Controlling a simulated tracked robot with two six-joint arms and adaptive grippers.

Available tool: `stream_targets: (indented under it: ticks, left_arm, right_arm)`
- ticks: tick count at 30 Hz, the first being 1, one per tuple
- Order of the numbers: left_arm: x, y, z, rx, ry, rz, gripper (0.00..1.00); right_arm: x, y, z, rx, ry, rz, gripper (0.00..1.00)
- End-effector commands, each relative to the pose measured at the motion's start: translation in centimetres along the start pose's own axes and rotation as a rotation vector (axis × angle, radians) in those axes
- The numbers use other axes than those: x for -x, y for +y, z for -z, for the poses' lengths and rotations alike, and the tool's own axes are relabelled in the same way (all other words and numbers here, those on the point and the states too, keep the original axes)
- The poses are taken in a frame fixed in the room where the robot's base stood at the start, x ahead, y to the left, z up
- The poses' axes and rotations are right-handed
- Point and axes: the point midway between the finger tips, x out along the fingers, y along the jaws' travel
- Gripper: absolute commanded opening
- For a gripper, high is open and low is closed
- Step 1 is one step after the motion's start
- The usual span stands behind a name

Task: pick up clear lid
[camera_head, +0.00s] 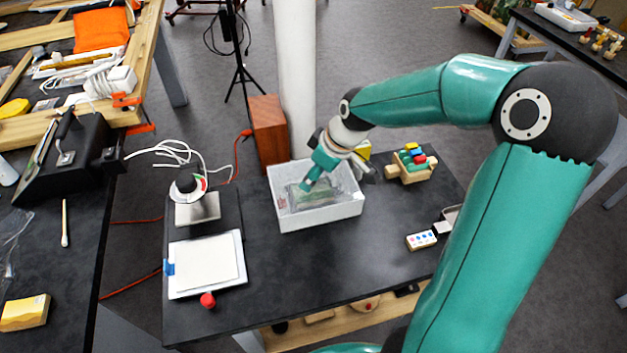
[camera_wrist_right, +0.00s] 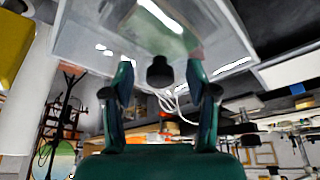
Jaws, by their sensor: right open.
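A clear lid (camera_head: 337,190) shows as a see-through sheet over or in the white box (camera_head: 322,217) on the black table; I cannot tell how it sits. My right gripper (camera_head: 308,184) reaches down at the lid in the head view. In the right wrist view, the gripper (camera_wrist_right: 161,82) is open, with a dark knob (camera_wrist_right: 160,71) between its two fingers and the see-through lid (camera_wrist_right: 115,32) behind it. The fingers look apart from the knob. My left gripper is not in view.
Left of the box are a white tablet-like pad (camera_head: 207,262), a red-capped item (camera_head: 207,300) and a small stand (camera_head: 197,207). Right are a wooden holder with coloured blocks (camera_head: 413,165) and a small white case (camera_head: 421,240). The table's front middle is clear.

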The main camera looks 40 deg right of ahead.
Motion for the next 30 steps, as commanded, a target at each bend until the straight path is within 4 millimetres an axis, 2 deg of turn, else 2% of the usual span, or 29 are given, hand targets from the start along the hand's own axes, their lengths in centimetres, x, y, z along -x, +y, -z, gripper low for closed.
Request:
stream_targets:
  ticks: [2, 3, 13, 23, 30]
  left_arm:
    - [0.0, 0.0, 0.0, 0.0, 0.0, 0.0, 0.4]
    - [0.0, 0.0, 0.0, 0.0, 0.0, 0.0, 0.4]
    - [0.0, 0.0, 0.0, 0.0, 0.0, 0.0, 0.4]
    - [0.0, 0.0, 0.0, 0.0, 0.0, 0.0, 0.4]
    - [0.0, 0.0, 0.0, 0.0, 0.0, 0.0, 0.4]
  right_arm:
    - [0.0, 0.0, 0.0, 0.0, 0.0, 0.0, 0.58]
    - [0.0, 0.0, 0.0, 0.0, 0.0, 0.0, 0.55]
    - [0.0, 0.0, 0.0, 0.0, 0.0, 0.0, 0.0]
    - [0.1, 0.0, 0.1, 0.0, 0.001, 0.0, 0.0]
    - [1.4, 0.1, 0.6, 0.001, 0.003, -0.002, 0.0]
